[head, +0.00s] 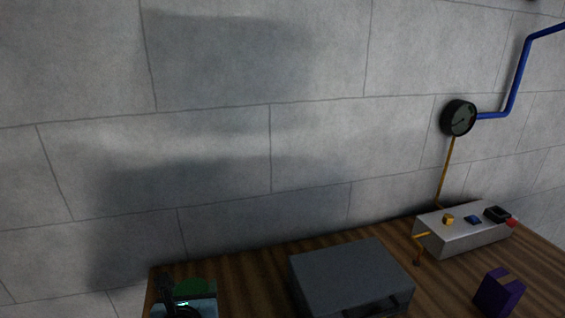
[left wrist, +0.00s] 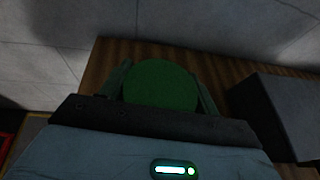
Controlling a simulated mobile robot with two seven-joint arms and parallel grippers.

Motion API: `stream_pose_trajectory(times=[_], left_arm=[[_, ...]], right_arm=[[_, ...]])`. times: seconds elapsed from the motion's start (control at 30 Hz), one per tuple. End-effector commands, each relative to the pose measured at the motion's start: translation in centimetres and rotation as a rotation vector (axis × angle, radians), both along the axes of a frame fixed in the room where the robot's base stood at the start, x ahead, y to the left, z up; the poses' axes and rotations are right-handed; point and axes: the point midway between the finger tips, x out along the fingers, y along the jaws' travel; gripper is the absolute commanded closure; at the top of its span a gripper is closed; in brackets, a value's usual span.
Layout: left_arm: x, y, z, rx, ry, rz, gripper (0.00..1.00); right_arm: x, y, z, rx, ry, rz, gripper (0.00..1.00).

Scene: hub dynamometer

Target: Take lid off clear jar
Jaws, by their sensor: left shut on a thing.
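A round green lid (left wrist: 160,86) fills the space between the two fingers of my left gripper (left wrist: 162,72) in the left wrist view. The fingers press on its left and right sides, so the gripper is shut on it. In the head view the lid (head: 196,285) shows partly behind my left gripper (head: 180,291) at the bottom edge. The clear jar's body cannot be made out in either view, so I cannot tell whether the lid sits on it. My right gripper is out of view.
A grey case (head: 345,270) stands on the wooden table (head: 245,290), right of the lid. Further right are a pale control box (head: 465,241) and a purple block (head: 499,292). A gauge (head: 459,118) with a blue pipe is by the grey wall (head: 210,140).

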Motion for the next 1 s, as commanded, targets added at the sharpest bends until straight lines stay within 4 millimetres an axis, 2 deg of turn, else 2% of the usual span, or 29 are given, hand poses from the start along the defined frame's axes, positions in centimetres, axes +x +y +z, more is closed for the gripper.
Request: stream_pose_trajectory(times=[0.03,0.1,0.23,0.67,0.87,1.0], left_arm=[[0.0,1.1,1.0,0.001,-0.005,-0.037,0.8],[-0.1,2.0,2.2,0.001,-0.005,-0.086,0.8],[-0.2,2.8,3.5,0.0,-0.003,-0.14,0.8],[-0.3,3.0,4.1,-0.002,0.0,-0.168,0.8],[-0.4,1.7,4.0,0.001,-0.002,-0.225,0.8],[-0.8,-1.0,3.7,0.0,-0.002,-0.344,0.8]], right_arm=[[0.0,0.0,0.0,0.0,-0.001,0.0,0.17],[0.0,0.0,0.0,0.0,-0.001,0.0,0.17],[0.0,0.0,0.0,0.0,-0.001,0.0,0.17],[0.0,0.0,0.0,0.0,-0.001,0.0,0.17],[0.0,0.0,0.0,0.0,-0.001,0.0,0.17],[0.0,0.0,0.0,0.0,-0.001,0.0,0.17]])
